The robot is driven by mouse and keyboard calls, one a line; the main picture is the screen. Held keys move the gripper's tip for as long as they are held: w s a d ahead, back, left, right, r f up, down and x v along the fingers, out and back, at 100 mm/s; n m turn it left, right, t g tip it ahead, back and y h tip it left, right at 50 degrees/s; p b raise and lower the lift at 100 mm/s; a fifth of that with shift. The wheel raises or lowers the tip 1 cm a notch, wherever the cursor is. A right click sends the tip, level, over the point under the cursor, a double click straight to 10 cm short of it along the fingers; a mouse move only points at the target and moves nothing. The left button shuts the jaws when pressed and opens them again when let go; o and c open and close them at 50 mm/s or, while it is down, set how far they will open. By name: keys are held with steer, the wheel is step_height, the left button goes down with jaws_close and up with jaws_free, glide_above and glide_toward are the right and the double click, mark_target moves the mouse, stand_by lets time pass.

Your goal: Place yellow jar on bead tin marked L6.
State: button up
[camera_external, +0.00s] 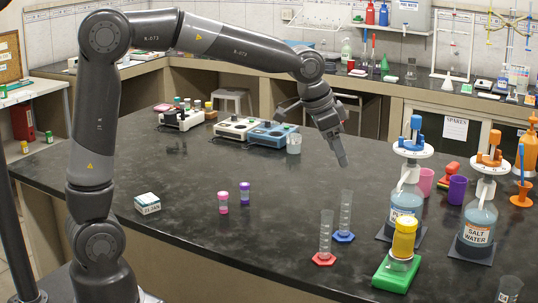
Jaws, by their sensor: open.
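A yellow jar-like cylinder (404,238) stands upright at the front right of the dark bench, above a pale round piece on a green base (396,273). I cannot tell whether the pale piece is part of the jar. No marking L6 is readable, so I cannot tell which thing is the bead tin. A small white labelled box (148,203) lies at the left of the bench; its print is too small to read surely. My gripper (341,158) is open and empty, pointing down above the middle of the bench, apart from and up-left of the yellow cylinder.
Two clear cylinders on red (324,258) and blue (343,236) feet stand left of the yellow cylinder. Pump bottles (407,200) (478,220) stand right. Two small pink and purple vials (223,203) (245,193) stand centre-left. Bench surface between is clear.

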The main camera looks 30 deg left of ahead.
steer(key=s+a+r+n+t+y, duration=0.1)
steer(key=s+a+n, duration=0.15)
steer(key=a, duration=0.95)
steer(key=s+a+r+n+t+y, duration=0.1)
steer(key=s+a+n, duration=0.15)
steer(key=a, duration=0.95)
steer(key=s+a+f+n, duration=0.2)
steer(key=s+a, duration=0.3)
steer(key=a, duration=0.1)
steer(key=s+a+f+n+y, duration=0.1)
steer(key=s+a+n, duration=0.2)
steer(key=s+a, duration=0.2)
steer(key=shift+s+a+f+n, duration=0.3)
steer(key=shift+s+a+f, duration=0.1)
steer(key=shift+a, duration=0.65)
